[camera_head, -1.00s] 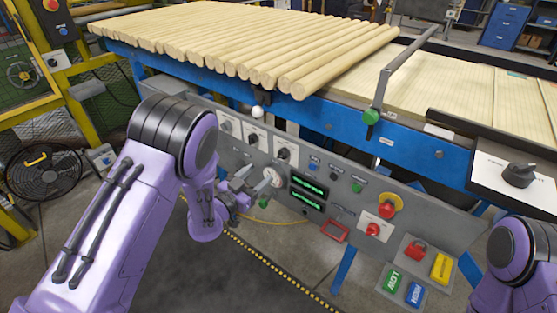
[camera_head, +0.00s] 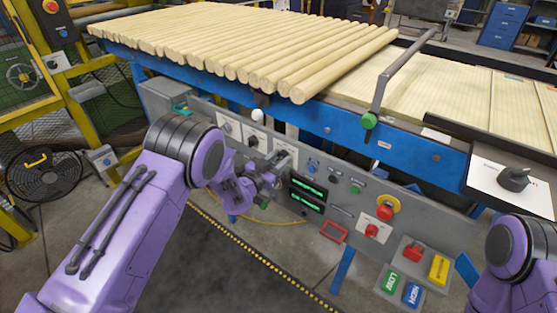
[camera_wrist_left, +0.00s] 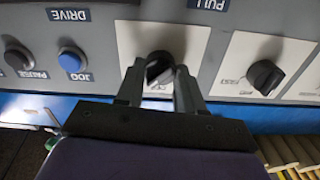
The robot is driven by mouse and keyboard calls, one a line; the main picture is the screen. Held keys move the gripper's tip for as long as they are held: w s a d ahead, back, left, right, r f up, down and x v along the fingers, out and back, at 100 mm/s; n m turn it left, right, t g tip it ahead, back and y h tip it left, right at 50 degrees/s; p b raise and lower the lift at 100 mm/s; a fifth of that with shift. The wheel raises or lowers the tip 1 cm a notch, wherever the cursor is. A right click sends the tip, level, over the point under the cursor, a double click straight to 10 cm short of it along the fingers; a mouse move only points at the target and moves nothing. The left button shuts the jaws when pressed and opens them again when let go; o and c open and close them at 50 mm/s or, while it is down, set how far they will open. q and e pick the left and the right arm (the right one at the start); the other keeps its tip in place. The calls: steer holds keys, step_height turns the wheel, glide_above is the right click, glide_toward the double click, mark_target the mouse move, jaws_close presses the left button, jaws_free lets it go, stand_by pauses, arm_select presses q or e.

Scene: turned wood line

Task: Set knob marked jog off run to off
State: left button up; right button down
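The grey control panel (camera_head: 340,190) holds a row of black rotary knobs on white plates. In the left wrist view, which shows the panel upside down, a black knob (camera_wrist_left: 160,68) is between the fingertips of my left gripper (camera_wrist_left: 160,72). The fingers lie on either side of it, very close; I cannot tell if they touch. The lettering on its plate is hidden or unreadable, so its setting cannot be read. In the head view my left gripper (camera_head: 270,182) is at the panel, just below the third knob plate (camera_head: 286,150). My right gripper is out of view.
A neighbouring black knob (camera_wrist_left: 265,77) and a blue jog button (camera_wrist_left: 72,60) flank the knob. Green displays (camera_head: 307,191), a red-and-yellow stop button (camera_head: 387,206) and a red knob (camera_head: 373,230) are further right. Wooden rods (camera_head: 230,45) lie above.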

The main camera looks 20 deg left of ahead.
arm_select(q)
steer(key=shift+c, duration=1.2)
steer(key=shift+n, duration=0.3)
steer(key=n, duration=0.4)
steer(key=shift+n, duration=2)
steer(key=o, duration=1)
steer(key=shift+o, duration=0.2)
